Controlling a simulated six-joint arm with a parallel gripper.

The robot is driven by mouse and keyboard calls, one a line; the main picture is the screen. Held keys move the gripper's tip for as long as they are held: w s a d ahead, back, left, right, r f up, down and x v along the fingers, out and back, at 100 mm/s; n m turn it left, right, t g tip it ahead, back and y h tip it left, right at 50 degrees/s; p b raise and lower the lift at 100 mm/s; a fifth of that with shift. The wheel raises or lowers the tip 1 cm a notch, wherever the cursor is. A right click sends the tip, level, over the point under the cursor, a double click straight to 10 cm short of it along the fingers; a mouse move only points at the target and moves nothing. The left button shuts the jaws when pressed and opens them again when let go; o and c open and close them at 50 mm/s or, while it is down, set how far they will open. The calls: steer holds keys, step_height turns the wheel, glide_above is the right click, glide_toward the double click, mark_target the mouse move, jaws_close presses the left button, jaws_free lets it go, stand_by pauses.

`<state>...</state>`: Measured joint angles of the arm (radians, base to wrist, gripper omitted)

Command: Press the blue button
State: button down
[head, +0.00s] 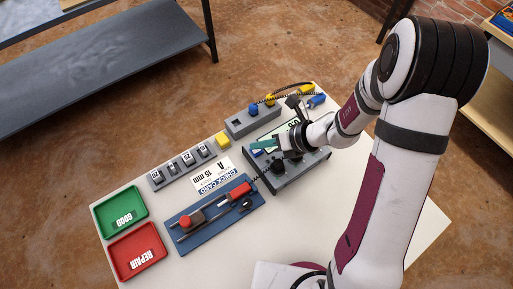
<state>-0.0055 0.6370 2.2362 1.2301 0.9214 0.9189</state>
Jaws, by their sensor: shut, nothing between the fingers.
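A grey tester box (300,170) with a pale display and a dark knob stands on the right of the white table. A small blue patch (257,153) on its left edge looks like the blue button, partly hidden by my fingers. My gripper (254,146) has teal fingers, shut and empty, reaching left over the box close above the blue patch. I cannot tell whether the fingers touch it.
A grey block (250,120) with blue and yellow plugs and a black cable lies behind the box. A blue fixture (215,222) with a red-handled probe, a check card (212,176), a green tray (97,222) and a red tray (112,262) lie to the left.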

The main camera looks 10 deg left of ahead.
mark_target(260, 152)
steer(key=shift+f, duration=0.1)
stand_by(0.7)
steer(key=shift+f, duration=0.35)
steer(key=shift+f, duration=0.35)
stand_by(0.4)
steer(key=shift+r, duration=0.8)
steer(key=shift+r, duration=2.5)
